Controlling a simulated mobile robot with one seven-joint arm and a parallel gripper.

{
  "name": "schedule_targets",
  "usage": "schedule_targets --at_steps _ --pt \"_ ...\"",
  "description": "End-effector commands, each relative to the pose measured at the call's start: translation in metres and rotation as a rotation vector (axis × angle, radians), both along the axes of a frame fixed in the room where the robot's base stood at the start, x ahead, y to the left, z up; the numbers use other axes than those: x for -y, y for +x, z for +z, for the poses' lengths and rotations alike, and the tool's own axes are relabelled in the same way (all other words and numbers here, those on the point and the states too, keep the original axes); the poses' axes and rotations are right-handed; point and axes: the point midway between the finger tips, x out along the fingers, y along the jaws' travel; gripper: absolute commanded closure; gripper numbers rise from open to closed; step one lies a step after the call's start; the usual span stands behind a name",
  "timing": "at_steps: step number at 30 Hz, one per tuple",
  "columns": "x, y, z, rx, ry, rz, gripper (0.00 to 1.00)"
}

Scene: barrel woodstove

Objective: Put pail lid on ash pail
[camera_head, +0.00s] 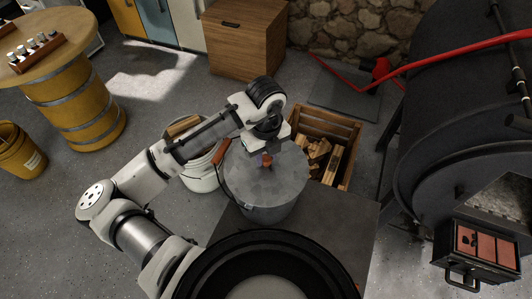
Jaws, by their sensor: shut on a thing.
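The pail lid (270,182) is a round grey metal disc with a small reddish-brown knob. My gripper (266,154) reaches it from above and is shut on that knob; its fingertips are partly hidden by the wrist. The ash pail (270,213) is a grey metal bucket directly below the lid, standing upright. The lid covers the pail's mouth in this view, so the inside is hidden. I cannot tell whether the lid rests on the rim or hangs slightly above it. An orange-brown grip (221,152) shows at the lid's left edge.
A white bucket (203,180) with wood in it stands close left of the pail. A wooden crate (347,137) of firewood is just behind right. The black barrel stove (450,120) and an open ash drawer (476,247) are at right. A dark plate (340,225) lies beside the pail.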

Motion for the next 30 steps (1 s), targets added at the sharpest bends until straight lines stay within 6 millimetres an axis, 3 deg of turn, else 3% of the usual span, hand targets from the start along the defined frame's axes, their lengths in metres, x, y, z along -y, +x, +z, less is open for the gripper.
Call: schedule_targets --at_steps 11,12,17,23,27,30 --pt "-0.0001 0.0001 -0.0007 0.001 0.000 0.000 1.00" --pt "-0.0001 0.0001 -0.0007 0.001 0.000 0.000 0.71" --pt "-0.0001 0.0001 -0.0008 0.000 0.000 0.000 0.50" --pt "0.0000 0.0000 -0.0009 0.000 0.000 0.000 0.47" --pt "0.0000 0.0000 -0.0012 0.000 0.000 0.000 0.32" --pt "0.0000 0.0000 -0.0012 0.000 0.000 0.000 0.32"
